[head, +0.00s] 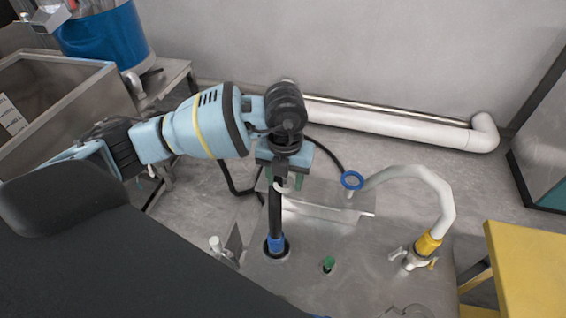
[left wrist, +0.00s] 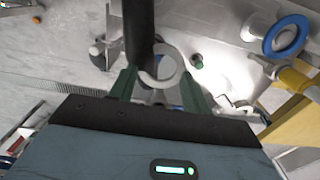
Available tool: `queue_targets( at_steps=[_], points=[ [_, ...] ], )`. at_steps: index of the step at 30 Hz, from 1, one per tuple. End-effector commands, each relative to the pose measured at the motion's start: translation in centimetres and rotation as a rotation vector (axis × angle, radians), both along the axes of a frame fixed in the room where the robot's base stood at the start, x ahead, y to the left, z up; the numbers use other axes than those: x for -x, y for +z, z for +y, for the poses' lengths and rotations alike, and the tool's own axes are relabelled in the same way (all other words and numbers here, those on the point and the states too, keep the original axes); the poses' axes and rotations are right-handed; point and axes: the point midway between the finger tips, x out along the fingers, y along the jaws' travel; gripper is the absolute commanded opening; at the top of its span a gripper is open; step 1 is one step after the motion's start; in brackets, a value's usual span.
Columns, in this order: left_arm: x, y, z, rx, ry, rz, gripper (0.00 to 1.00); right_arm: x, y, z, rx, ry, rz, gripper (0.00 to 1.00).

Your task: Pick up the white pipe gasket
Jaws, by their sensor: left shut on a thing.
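The white pipe gasket, a pale ring, shows between the green fingers of my left gripper in the left wrist view (left wrist: 175,66). My left gripper (left wrist: 160,84) is shut on it. In the head view the left gripper (head: 287,184) points down over the metal worktop, and a small pale part of the gasket (head: 281,189) shows at its fingertips. The gasket is beside or around the upright black pipe (head: 275,212); I cannot tell which. My right gripper is not in view.
A blue ring (head: 352,180) sits at the end of a curved white pipe (head: 440,190) with a yellow fitting (head: 428,243). A green knob (head: 328,264) stands nearby. A yellow table (head: 530,265) is at right.

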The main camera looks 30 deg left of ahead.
Motion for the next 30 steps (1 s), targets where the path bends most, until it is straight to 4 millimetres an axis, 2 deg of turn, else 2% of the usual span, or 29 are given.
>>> queue_targets(
  at_steps=[6, 12, 19, 30],
  points=[
    [3.7, 0.4, -2.4, 0.001, -0.005, 0.0, 0.27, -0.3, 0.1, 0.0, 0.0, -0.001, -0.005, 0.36],
    [6.0, 0.6, -3.9, 0.001, -0.002, 0.001, 0.27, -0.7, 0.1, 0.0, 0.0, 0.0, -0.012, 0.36],
    [7.2, 0.8, -4.7, 0.0, 0.0, 0.001, 0.27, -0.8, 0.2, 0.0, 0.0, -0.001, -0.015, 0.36],
    [7.4, 0.8, -4.8, 0.0, 0.001, 0.0, 0.27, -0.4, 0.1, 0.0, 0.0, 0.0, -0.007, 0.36]
  ],
)
